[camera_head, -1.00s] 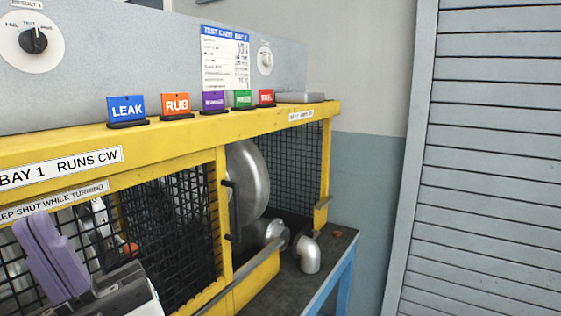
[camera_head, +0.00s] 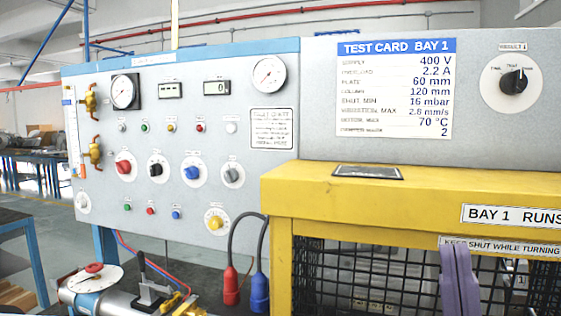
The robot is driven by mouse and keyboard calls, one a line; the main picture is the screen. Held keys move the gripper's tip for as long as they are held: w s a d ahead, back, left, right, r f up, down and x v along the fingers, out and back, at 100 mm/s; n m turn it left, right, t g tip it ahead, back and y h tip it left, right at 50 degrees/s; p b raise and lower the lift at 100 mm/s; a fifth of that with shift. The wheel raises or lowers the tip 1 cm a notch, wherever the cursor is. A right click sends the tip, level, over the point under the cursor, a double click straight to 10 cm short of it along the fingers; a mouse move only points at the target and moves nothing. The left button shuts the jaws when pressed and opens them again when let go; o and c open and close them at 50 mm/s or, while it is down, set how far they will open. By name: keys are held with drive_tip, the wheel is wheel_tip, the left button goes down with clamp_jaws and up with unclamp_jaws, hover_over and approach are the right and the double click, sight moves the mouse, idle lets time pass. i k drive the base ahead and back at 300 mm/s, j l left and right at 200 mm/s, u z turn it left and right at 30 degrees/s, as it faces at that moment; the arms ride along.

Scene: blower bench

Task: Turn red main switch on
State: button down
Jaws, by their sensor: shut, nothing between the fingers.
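A red rotary knob (camera_head: 123,167) on a round white plate sits at the left of a row of knobs on the grey control panel (camera_head: 250,180). It is the only large red knob on the panel. Its label and setting are too small to read. My gripper (camera_head: 459,270), with purple fingers, shows at the lower right in front of the yellow cage, far to the right of the red knob. Its fingers are together and hold nothing. Its lower part is cut off by the picture's edge.
A black knob (camera_head: 157,169), a blue knob (camera_head: 192,172), a grey knob (camera_head: 233,175) and a yellow knob (camera_head: 215,222) surround the switch area. The yellow cage (camera_head: 420,215) juts forward at right. Red and blue plugs hang below the panel. Pipework lies at lower left.

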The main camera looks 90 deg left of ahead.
sight(124, 167)
drive_tip(key=l+u, duration=0.2)
drive_tip(key=u, duration=0.15)
drive_tip(key=i+l+u, duration=0.1)
drive_tip(key=u, duration=0.25)
drive_tip(key=l+u, duration=0.4)
drive_tip(key=u, duration=1.1)
drive_tip(key=i+j+u, duration=0.1)
drive_tip(key=u, duration=0.25)
drive_tip(key=i+j+u, duration=0.1)
drive_tip(key=u, duration=0.25)
drive_tip(key=i+u, duration=0.2)
drive_tip(key=u, duration=0.15)
drive_tip(key=k+j+z, duration=0.1)
drive_tip(key=j, duration=0.2)
drive_tip(key=k+j+z, duration=0.15)
drive_tip(key=j, duration=0.2)
drive_tip(key=j+z, duration=0.1)
drive_tip(key=j, duration=0.2)
drive_tip(key=j+z, duration=0.35)
drive_tip(key=j, duration=0.65)
drive_tip(key=i+j+z, duration=0.15)
drive_tip(key=j, duration=0.3)
drive_tip(key=j+z, duration=0.15)
drive_tip(key=j, duration=0.25)
